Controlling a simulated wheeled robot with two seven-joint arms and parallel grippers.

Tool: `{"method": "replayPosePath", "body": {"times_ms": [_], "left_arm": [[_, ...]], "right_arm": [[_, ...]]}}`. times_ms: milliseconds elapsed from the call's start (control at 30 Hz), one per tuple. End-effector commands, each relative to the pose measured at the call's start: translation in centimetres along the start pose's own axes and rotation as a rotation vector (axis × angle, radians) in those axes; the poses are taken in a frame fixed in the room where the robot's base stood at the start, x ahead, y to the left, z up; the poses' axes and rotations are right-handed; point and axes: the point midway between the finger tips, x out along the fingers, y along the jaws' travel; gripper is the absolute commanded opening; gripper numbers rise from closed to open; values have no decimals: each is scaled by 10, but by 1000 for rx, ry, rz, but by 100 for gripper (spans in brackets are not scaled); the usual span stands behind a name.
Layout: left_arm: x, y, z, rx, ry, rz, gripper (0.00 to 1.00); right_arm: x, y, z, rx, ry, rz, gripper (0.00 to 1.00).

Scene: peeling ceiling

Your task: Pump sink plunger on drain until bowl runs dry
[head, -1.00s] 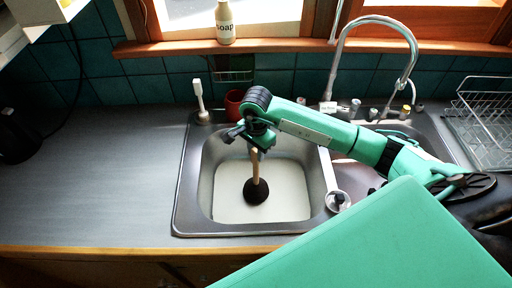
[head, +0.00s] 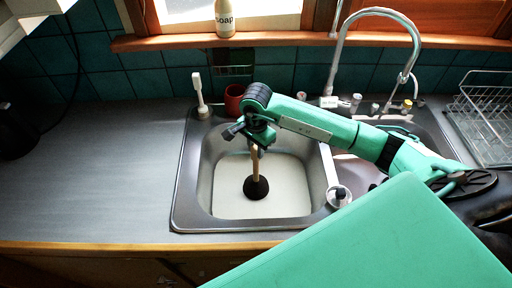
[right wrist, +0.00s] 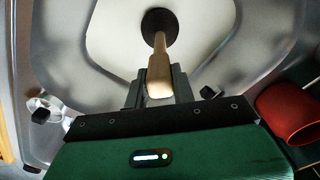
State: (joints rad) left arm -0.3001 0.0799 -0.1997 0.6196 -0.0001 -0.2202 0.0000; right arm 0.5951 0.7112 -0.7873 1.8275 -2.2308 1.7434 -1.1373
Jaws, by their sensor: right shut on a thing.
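The plunger (head: 256,187) has a wooden handle and a black rubber cup. It stands nearly upright in the left sink bowl (head: 207,172), its cup low in the bowl. The drain is not visible; I cannot tell whether the cup covers it. Pale, whitish liquid or a pale bottom shows around the cup. My right gripper (head: 254,143) reaches over the bowl from the right and is shut on the top of the handle. In the right wrist view the handle (right wrist: 159,72) sits between the fingers (right wrist: 158,90), with the black cup (right wrist: 159,25) beyond. My left gripper is not in view.
A white brush (head: 200,93) and a red cup (head: 234,100) stand at the sink's back edge. A soap bottle (head: 224,18) is on the sill. A dish rack (head: 485,115) is far right. The left counter (head: 90,175) is clear.

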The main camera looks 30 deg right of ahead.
Motion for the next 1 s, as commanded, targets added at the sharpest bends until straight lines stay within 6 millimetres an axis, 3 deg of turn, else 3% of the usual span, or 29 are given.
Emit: {"method": "replayPosePath", "body": {"times_ms": [67,533,1000], "left_arm": [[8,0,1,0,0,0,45],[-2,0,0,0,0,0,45],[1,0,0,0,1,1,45]], "right_arm": [[7,0,0,0,1,-1,0],[-15,0,0,-1,0,-2,0],[-13,0,0,0,-1,-1,0]]}}
